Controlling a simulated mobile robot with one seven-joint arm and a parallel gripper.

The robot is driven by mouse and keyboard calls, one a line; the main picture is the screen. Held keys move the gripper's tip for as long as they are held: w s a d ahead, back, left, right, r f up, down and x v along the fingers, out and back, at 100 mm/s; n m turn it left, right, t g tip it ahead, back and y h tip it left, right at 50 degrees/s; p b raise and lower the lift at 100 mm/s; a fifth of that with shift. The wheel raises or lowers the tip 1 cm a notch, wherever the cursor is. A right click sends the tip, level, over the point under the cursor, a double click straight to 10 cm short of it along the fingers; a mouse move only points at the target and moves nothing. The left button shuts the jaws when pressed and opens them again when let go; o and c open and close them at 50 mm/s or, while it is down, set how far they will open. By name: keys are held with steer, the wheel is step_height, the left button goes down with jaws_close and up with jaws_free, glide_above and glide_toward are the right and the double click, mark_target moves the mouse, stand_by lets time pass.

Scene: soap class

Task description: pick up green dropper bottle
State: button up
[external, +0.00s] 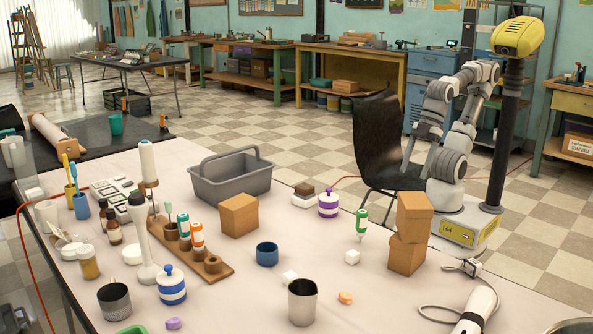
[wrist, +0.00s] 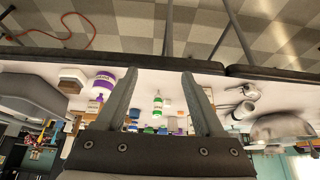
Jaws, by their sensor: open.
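The fingers are hard to make out there against the black chair.
Stacked cardboard boxes (external: 408,256) stand right of the bottle, towards my base. A grey tub (external: 230,180) stands further left. A black chair (external: 372,135) is behind the table edge.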

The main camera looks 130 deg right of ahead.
steer(key=w+n+g+p, duration=0.1)
steer(key=n+g+p, duration=0.1)
steer(key=p, duration=0.1)
steer(key=n+t+h+p, duration=0.6)
steer(key=n+h+p, duration=0.4)
steer(key=n+p, duration=1.05)
glide_toward(361, 227)
steer(key=w+d+n+b, duration=0.1)
steer(key=d, duration=0.1)
steer(key=w+d+n+b, duration=0.1)
steer(key=w+d+f+n+b, duration=0.1)
steer(key=d+n, duration=0.1)
steer(key=shift+w+d+f+b, duration=0.1)
steer(key=shift+w+d+b, duration=0.2)
steer(key=shift+w+b, duration=0.1)
steer(key=shift+g, duration=0.3)
steer(key=shift+r+b+x, duration=0.2)
steer(key=shift+b+x, duration=0.25)
steer(key=shift+x, duration=2.3)
steer(key=shift+d, duration=0.1)
